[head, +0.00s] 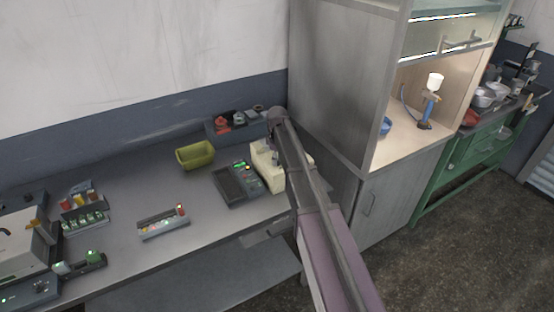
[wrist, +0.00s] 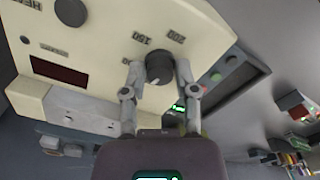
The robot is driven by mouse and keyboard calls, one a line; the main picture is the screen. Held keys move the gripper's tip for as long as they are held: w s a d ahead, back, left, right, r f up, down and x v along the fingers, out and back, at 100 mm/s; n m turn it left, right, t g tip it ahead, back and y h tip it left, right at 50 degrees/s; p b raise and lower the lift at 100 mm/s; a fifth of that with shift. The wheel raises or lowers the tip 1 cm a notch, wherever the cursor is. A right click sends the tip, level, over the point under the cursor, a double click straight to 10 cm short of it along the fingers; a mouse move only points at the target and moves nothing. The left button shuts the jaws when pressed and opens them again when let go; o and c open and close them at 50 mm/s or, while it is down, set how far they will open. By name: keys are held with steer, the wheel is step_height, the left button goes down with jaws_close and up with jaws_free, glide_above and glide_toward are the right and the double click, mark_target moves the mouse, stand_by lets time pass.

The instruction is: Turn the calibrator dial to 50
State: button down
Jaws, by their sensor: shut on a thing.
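The cream calibrator (wrist: 95,30) fills the upper left of the wrist view, where it shows upside down. Its dark round dial (wrist: 158,67) sits between the two fingers of my gripper (wrist: 159,64), which is shut on it. Printed numbers 150 and 200 show upside down by the dial; a further label is partly hidden by the left finger. I cannot read where the dial points. A dark red display (wrist: 59,70) on the panel looks blank. In the head view the calibrator (head: 264,170) stands on the bench, and my arm hides the dial and fingers.
A dark keypad device (head: 238,185) with green lights stands left of the calibrator on the grey bench (head: 120,190). A yellow-green bin (head: 196,155) and a tray of small parts (head: 227,125) are behind. A tall grey cabinet (head: 340,80) stands close on the right.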

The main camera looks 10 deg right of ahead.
steer(key=shift+s+n, duration=0.1)
steer(key=shift+n, duration=1.2)
steer(key=shift+c, duration=1.8)
jaws_free()
steer(key=shift+f, duration=0.1)
steer(key=shift+m, duration=0.3)
